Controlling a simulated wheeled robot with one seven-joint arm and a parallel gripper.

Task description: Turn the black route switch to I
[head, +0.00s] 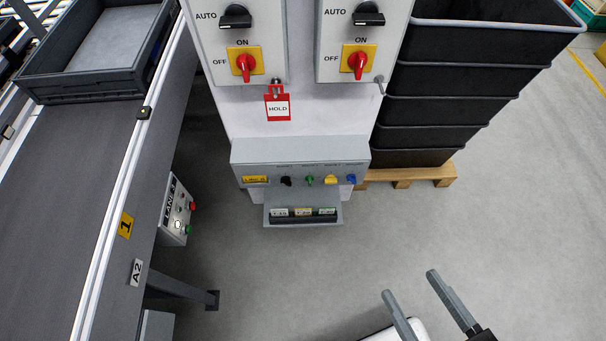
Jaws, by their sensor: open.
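A grey switch box (240,155) juts from the foot of the white panel, with a row of small coloured knobs on its sloped face. The black knob (286,181) is the leftmost, right of a yellow label; green, yellow and blue knobs follow to its right. The markings above the knobs are too small to read, and I cannot tell which position the black knob points to. My gripper (411,283) is at the lower right, open and empty, well apart from the box.
Two larger black AUTO selectors (236,16) (369,14) sit above red ON/OFF handles (245,66) (358,64). A red HOLD tag (278,107) hangs above the box. A conveyor (75,190) runs at left; stacked black crates (440,95) stand right. Floor between is clear.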

